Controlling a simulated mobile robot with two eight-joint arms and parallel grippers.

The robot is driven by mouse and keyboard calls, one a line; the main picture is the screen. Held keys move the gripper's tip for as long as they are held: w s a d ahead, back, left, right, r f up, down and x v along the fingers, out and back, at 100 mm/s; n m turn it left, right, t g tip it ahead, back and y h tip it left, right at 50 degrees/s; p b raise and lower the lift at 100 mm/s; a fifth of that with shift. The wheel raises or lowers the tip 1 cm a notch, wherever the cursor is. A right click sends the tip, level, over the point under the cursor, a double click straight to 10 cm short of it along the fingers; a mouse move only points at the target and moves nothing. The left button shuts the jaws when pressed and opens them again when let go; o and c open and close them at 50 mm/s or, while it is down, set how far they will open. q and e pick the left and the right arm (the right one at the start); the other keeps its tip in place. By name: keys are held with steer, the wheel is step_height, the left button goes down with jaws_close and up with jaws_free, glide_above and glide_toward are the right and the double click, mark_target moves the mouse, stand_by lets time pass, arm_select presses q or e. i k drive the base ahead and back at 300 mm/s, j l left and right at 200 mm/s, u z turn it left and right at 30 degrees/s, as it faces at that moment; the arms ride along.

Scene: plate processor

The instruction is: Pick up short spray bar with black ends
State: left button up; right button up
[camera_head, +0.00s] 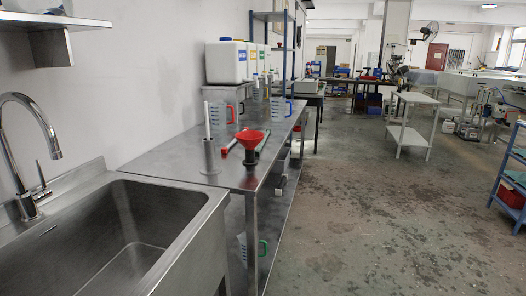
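I cannot make out a short spray bar with black ends for certain. On the steel table (165,166), a thin red item (229,147) and a thin green item (264,142) lie beside a red funnel (249,135). They are too small to tell what they are. Neither of my grippers is in view.
A steel sink (95,235) with a tap (28,130) is at the near left. Jugs (222,112) and white canisters (227,62) stand farther back. Open floor (370,220) lies to the right, before a blue trolley (511,190).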

mark_target(258, 150)
steer(key=i+l, duration=0.2)
steer(key=l, duration=0.15)
steer(key=i+l, duration=0.25)
steer(key=l+u, duration=0.15)
steer(key=u, duration=0.25)
steer(key=i+l+u, duration=0.1)
steer(key=l+u, duration=0.15)
steer(key=u, duration=0.15)
steer(key=l+u, duration=0.2)
steer(key=u, duration=1)
